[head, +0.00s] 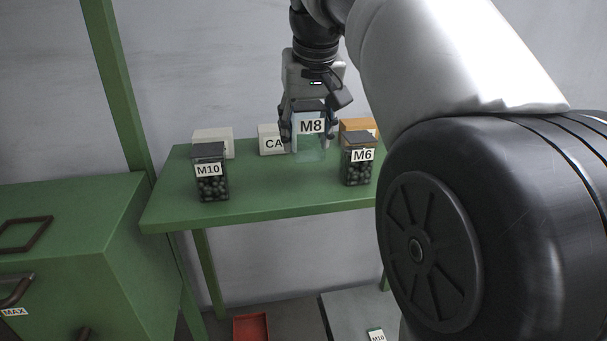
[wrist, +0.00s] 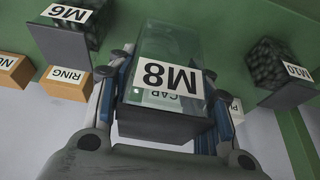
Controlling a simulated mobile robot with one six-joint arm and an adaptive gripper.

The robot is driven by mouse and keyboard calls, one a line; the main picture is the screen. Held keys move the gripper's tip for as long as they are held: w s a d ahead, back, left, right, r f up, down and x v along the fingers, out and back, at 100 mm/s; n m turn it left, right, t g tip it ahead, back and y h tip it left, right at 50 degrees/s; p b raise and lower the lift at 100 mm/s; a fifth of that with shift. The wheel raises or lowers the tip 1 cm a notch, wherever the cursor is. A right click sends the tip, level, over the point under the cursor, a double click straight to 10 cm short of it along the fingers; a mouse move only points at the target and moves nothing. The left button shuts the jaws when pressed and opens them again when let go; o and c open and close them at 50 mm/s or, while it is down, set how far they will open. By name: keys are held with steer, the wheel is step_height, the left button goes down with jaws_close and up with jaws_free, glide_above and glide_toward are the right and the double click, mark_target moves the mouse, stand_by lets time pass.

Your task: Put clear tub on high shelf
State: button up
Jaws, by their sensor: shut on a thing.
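The clear tub (head: 310,148) has a dark lid and a white M8 label, and looks empty. My gripper (head: 310,128) is shut on it near its top, pointing down over the green shelf (head: 260,198). In the wrist view the clear tub (wrist: 178,45) sits between the two fingers of my gripper (wrist: 165,90). I cannot tell whether its base touches the shelf or hangs just above it.
The dark-filled M10 tub (head: 211,185) stands left and the M6 tub (head: 357,170) right. White boxes (head: 270,138) and an orange box (head: 358,127) stand behind. A green cabinet (head: 70,220) is at left. A red bin (head: 251,328) lies below. Bare shelf lies between the M10 and M6 tubs.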

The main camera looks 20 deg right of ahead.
mark_target(305, 147)
step_height(305, 147, down, 3)
steer(key=shift+w+f, duration=0.1)
steer(key=shift+f, duration=0.05)
steer(key=shift+f+b, duration=0.4)
steer(key=shift+f, duration=1.45)
steer(key=shift+f, duration=0.1)
steer(key=o, duration=1.4)
steer(key=shift+f, duration=0.1)
steer(key=shift+c, duration=0.2)
